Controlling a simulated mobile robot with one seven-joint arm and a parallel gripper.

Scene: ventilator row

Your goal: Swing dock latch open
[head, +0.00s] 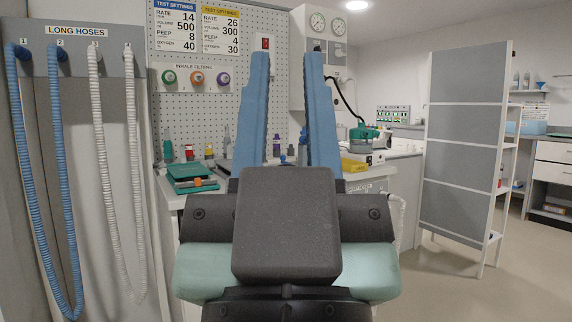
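My gripper (287,60) fills the middle of the head view, with its two long blue fingers pointing up and away from me. The fingers stand well apart with nothing held between them. I cannot pick out a dock or its latch for certain; part of the workbench behind is hidden by my gripper and its dark housing.
Blue hoses (25,150) and white hoses hang at the left under a sign. A pegboard (190,110) carries settings cards and coloured inhale filters. A green case (192,175) lies on the bench's left. A grey panelled screen (465,150) stands right. Floor (400,295) at front right is clear.

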